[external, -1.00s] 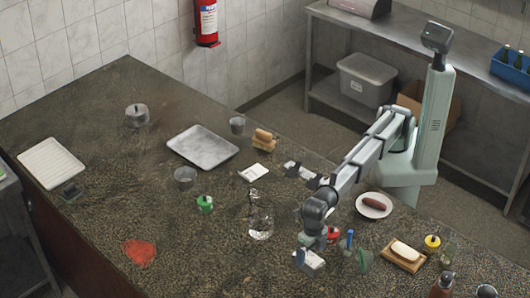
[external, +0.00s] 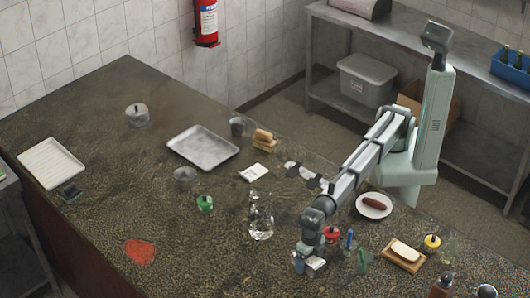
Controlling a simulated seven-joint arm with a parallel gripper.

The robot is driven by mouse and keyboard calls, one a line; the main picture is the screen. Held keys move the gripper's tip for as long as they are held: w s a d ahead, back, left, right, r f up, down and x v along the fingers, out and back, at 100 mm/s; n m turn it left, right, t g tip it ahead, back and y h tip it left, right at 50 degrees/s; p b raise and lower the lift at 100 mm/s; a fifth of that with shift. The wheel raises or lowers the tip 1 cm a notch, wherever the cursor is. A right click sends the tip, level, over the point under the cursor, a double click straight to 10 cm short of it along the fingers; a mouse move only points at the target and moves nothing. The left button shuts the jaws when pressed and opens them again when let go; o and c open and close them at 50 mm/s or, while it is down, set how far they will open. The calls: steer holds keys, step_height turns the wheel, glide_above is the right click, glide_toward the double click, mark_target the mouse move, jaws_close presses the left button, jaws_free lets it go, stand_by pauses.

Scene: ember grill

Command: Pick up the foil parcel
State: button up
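A small pale, silvery piece (external: 316,264), which looks like the foil parcel, is on the dark counter at the front, right at my gripper. My gripper (external: 306,265) points down low over the counter there. One blue-grey finger shows on the left of the pale piece. The other finger is not clearly seen, and I cannot tell whether the fingers touch or close on the piece. The gripper body hides part of it.
A clear glass vessel (external: 260,222) stands left of my gripper. A red item (external: 331,234), a blue item (external: 349,240) and a green item (external: 363,260) stand close on its right. A wooden board (external: 403,255) lies farther right.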

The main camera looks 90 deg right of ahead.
steer(key=c, duration=1)
steer(key=shift+c, duration=0.2)
steer(key=shift+r, duration=0.15)
